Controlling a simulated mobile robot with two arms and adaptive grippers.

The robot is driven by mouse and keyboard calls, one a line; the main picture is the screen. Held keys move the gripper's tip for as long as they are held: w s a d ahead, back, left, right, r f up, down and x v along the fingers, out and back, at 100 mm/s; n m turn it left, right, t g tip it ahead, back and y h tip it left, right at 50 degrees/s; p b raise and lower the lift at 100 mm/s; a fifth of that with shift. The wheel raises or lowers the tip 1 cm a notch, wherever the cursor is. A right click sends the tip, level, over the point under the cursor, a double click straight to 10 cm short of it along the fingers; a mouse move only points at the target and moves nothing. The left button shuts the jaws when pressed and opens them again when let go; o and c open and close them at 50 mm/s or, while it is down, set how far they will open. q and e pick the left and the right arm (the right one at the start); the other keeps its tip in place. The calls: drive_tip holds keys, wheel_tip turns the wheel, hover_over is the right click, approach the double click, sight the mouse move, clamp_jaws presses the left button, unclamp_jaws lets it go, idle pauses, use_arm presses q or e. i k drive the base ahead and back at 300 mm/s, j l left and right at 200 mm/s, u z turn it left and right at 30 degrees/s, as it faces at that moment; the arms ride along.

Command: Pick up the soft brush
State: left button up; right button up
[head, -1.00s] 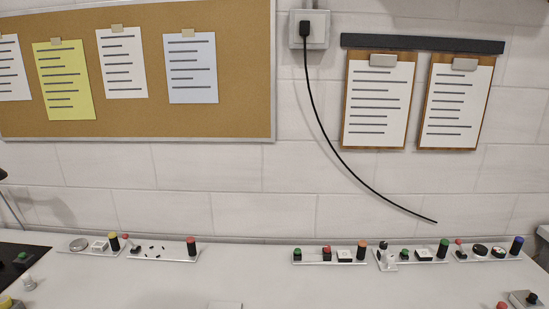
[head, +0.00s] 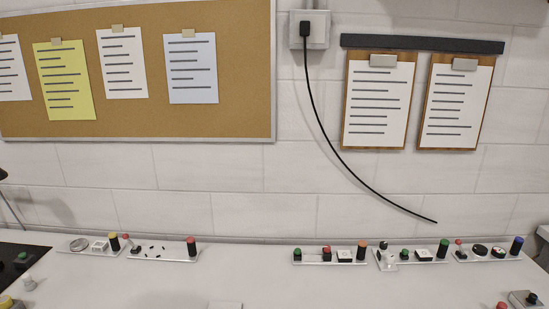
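No soft brush can be made out in the head view. The view looks mostly at the wall and the back strip of the white table (head: 160,280). Neither of my grippers is in view.
Trays with buttons, small levers and colored cylinders line the table's back edge, at left (head: 160,251), center (head: 312,259) and right (head: 490,255). A black mat (head: 12,252) lies at far left. A control box (head: 524,299) sits at right front. The middle of the table looks clear.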

sight(30, 284)
drive_tip(key=u, duration=1.55)
drive_tip(key=j+z, duration=0.1)
drive_tip(key=z, duration=0.25)
drive_tip(key=i+j+z, duration=0.1)
drive_tip(key=z, duration=0.25)
drive_tip(key=j+z, duration=0.15)
drive_tip(key=z, duration=0.2)
drive_tip(key=i+j+z, duration=0.1)
drive_tip(key=j+z, duration=0.2)
drive_tip(key=j, duration=0.6)
drive_tip(key=j+z, duration=0.3)
drive_tip(key=j, duration=0.6)
drive_tip(key=k+j+z, duration=0.1)
drive_tip(key=j+z, duration=0.2)
drive_tip(key=j, duration=0.6)
